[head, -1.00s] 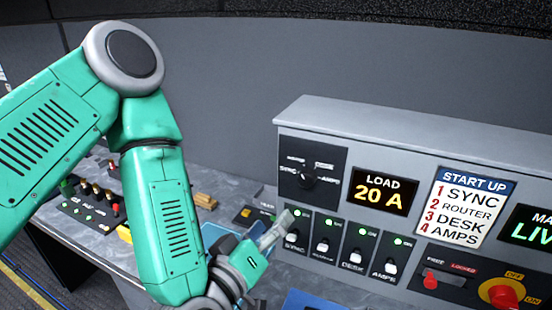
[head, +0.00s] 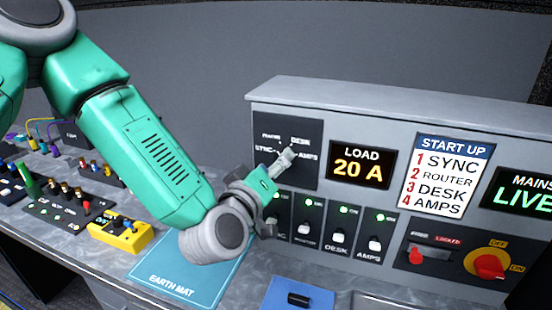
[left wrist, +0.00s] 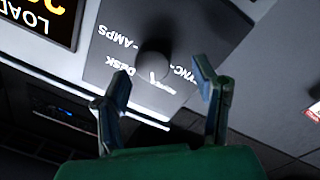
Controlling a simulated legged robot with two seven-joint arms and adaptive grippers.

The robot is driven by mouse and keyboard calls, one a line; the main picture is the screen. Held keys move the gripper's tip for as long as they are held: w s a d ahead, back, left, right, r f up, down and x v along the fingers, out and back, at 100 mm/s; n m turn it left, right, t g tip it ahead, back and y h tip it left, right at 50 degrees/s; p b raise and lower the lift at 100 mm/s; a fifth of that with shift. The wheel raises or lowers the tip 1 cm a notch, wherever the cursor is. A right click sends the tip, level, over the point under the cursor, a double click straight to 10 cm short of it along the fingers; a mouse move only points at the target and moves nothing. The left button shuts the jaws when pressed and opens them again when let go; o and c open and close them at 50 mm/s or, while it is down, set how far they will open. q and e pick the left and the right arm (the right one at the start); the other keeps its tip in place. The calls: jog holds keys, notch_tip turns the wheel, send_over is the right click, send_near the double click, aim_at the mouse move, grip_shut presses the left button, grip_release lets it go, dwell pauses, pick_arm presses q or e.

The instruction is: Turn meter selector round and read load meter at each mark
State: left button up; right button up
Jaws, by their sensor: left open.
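The meter selector, a dark round knob (left wrist: 153,62) with a white pointer line, is on a black panel (head: 270,125) marked SYNC, ROUTER, DESK and AMPS. In the left wrist view it appears upside down, the line towards the ROUTER mark. In the head view my gripper hides most of the knob. The load meter (head: 361,166) reads 20 A in yellow. My left gripper (head: 284,158) is in front of the selector; in the left wrist view its open fingers (left wrist: 162,80) stand apart on either side below the knob. I cannot tell whether they touch it. My right gripper is not in view.
Several lit switches (head: 338,232) sit below the selector. A start-up list (head: 447,178) and a red mains knob (head: 489,266) are to the right. A blue earth mat (head: 185,280) and a yellow box (head: 120,236) lie on the desk.

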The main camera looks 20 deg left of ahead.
pick_arm(q)
jog(key=shift+w+d+r, duration=0.1)
jog(key=shift+w+d, duration=1.05)
jog(key=shift+w, duration=0.1)
jog(key=shift+a, duration=0.95)
jog(key=shift+c, duration=1.2)
jog(key=shift+a, duration=0.2)
jog(key=c, duration=0.7)
jog(key=shift+f, duration=0.2)
jog(key=shift+c, duration=1)
jog(key=shift+s+d+f, duration=0.1)
jog(key=shift+d, duration=0.25)
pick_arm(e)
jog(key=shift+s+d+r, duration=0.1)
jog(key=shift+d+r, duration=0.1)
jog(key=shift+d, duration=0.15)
